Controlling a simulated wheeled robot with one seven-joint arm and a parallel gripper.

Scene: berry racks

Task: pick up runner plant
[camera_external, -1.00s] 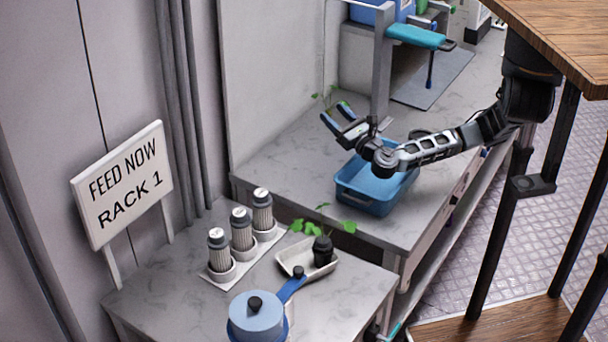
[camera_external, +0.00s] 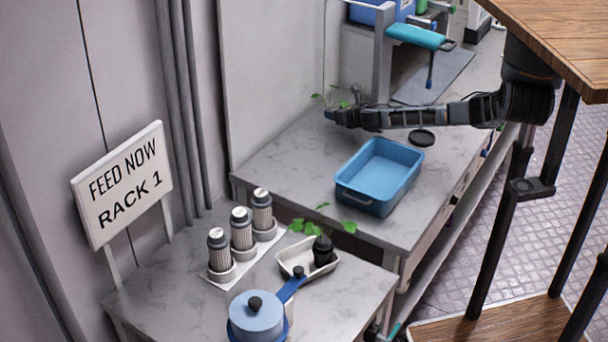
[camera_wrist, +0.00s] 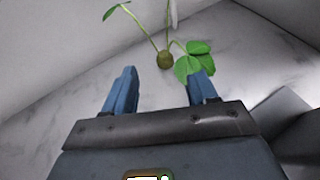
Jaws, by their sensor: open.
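A small runner plant (camera_wrist: 165,60) with a round brown-green base, thin stems and green leaves stands on the pale marbled counter in the wrist view. In the outside view only its leaves (camera_external: 331,97) show beyond my gripper (camera_external: 332,116); its base is hidden there. In the wrist view my gripper (camera_wrist: 164,82) is open and empty, its two blue fingers spread. The plant's base lies just beyond the fingertips, between them in the picture. One leaf cluster is close to the right fingertip. I cannot tell whether they touch.
A blue bin (camera_external: 379,178) stands empty on the counter, with a small black disc (camera_external: 422,138) behind it. Another leafy plant in a black pot (camera_external: 323,251) sits in a white tray (camera_external: 296,262) on the front table, near shakers (camera_external: 241,234) and a blue lidded pot (camera_external: 257,318).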

